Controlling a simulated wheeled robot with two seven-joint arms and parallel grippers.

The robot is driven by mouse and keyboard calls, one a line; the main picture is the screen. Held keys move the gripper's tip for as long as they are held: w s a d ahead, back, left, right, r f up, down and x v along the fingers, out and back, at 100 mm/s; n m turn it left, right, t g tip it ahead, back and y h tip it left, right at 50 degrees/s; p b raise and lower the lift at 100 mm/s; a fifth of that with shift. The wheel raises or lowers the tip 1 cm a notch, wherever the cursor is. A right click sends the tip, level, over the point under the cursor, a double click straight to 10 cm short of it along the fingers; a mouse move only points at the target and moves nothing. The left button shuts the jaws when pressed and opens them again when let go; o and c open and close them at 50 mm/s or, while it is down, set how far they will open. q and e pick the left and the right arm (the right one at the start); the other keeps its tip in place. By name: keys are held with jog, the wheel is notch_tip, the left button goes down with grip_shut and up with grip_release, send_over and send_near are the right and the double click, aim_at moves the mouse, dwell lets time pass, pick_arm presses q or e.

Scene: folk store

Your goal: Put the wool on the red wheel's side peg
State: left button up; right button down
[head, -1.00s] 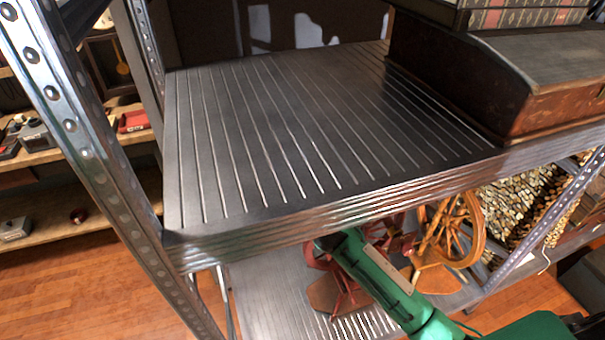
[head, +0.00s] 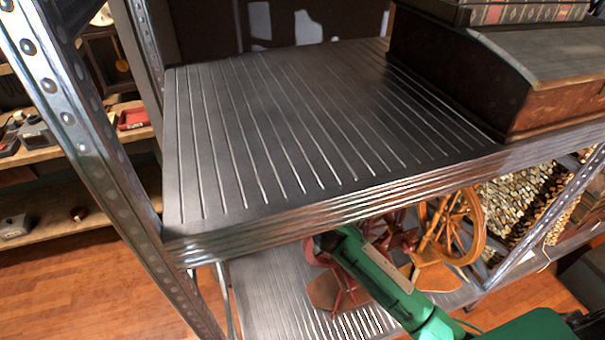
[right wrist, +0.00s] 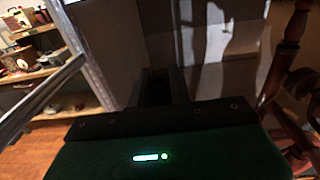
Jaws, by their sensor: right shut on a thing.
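The red wheel (head: 347,299), a dark red wooden spinning wheel, stands on the lower shelf, partly hidden by my green right arm and the upper shelf. Its turned red posts show at the right edge of the right wrist view (right wrist: 291,40). My right gripper (right wrist: 165,84) reaches under the upper shelf, left of those posts. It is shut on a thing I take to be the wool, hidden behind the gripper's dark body. I cannot make out the side peg. My left gripper is in neither view.
The ribbed metal upper shelf (head: 270,130) overhangs my right arm. A metal upright (head: 75,120) stands at left. An orange-brown spinning wheel (head: 437,275) stands right of the red one. A wooden box (head: 555,105) sits on the upper shelf. The lower shelf (head: 262,285) is clear at left.

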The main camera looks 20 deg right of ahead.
jog(key=shift+f+b, duration=2.05)
jog(key=shift+f, duration=0.95)
jog(key=c, duration=1.2)
grip_release()
jog(key=s+b, duration=0.3)
jog(key=s, duration=1)
jog(key=shift+s+d, duration=0.3)
jog(key=shift+s, duration=0.1)
